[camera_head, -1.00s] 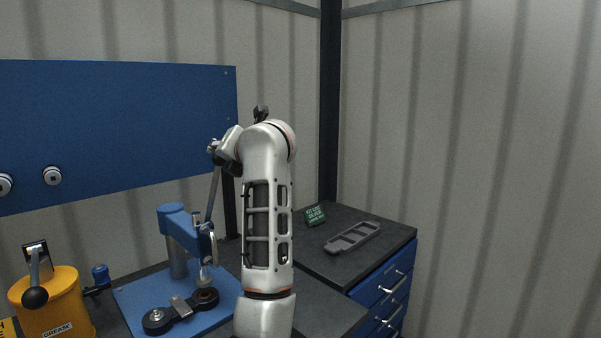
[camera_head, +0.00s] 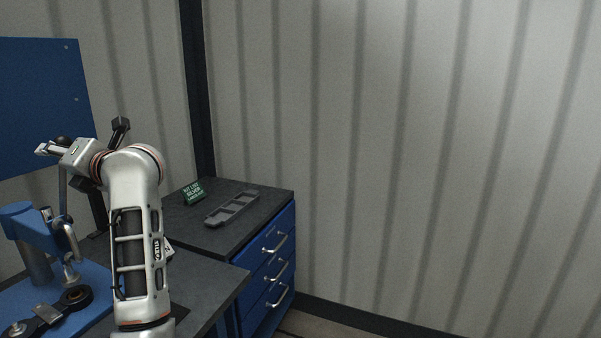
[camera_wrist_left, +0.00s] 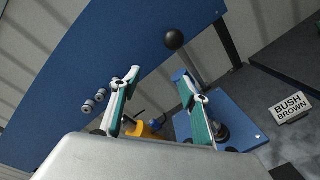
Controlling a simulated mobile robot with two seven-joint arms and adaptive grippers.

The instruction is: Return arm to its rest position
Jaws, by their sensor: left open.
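My left arm (camera_head: 136,240) rises from the bottom left of the head view, bends at the top and points left. Its gripper (camera_head: 45,149) is near the left edge, above the blue press (camera_head: 32,240). In the left wrist view, the two green-padded fingers of the gripper (camera_wrist_left: 157,76) are spread apart with nothing between them. A black ball knob (camera_wrist_left: 174,39) on a lever shows beyond the fingers, apart from them as far as I can tell. My right gripper is not in view.
A green sign (camera_head: 193,192) and a grey divided tray (camera_head: 232,208) lie on the dark top of the blue drawer cabinet (camera_head: 262,262). A black link part (camera_head: 75,298) lies on the press base.

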